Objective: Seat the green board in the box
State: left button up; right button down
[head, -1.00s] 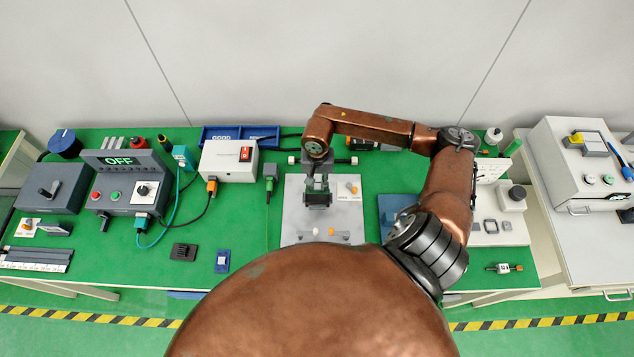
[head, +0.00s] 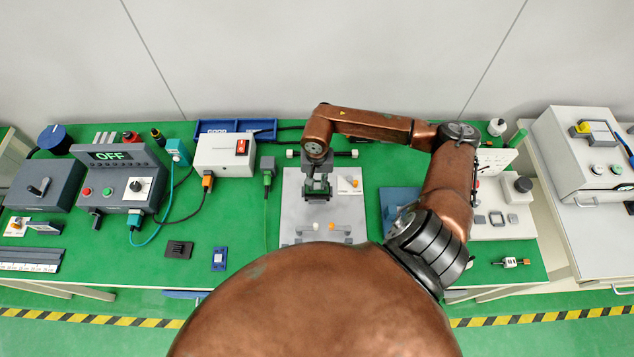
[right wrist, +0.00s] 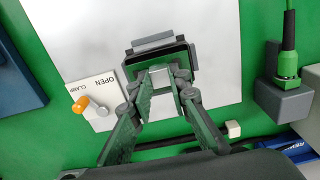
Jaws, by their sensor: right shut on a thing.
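My right gripper (head: 318,192) is over the pale grey plate (head: 296,220) in the middle of the bench. In the right wrist view its fingers (right wrist: 168,82) are closed in on a light grey piece (right wrist: 160,76) at the near side of a dark box (right wrist: 158,54). A dark, green-edged piece, likely the green board (right wrist: 138,66), shows at the box and fingertips. The fingers partly hide it, and I cannot tell if it lies flat or is seated. My left gripper is not in view.
Beside the box is a panel marked OPEN and CLAMP with an orange knob (right wrist: 82,104). A green plug in a grey holder (right wrist: 284,100) stands to the other side. A white box with a red switch (head: 226,155) stands left of the plate.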

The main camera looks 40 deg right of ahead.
aim_at(317, 186)
jog(key=shift+b, duration=0.95)
dwell(1.5)
jog(key=shift+f+b, duration=1.65)
jog(key=shift+f, duration=0.05)
jog(key=c, duration=1.7)
grip_release()
jog(key=shift+c, duration=0.2)
notch_tip(317, 186, up, 12)
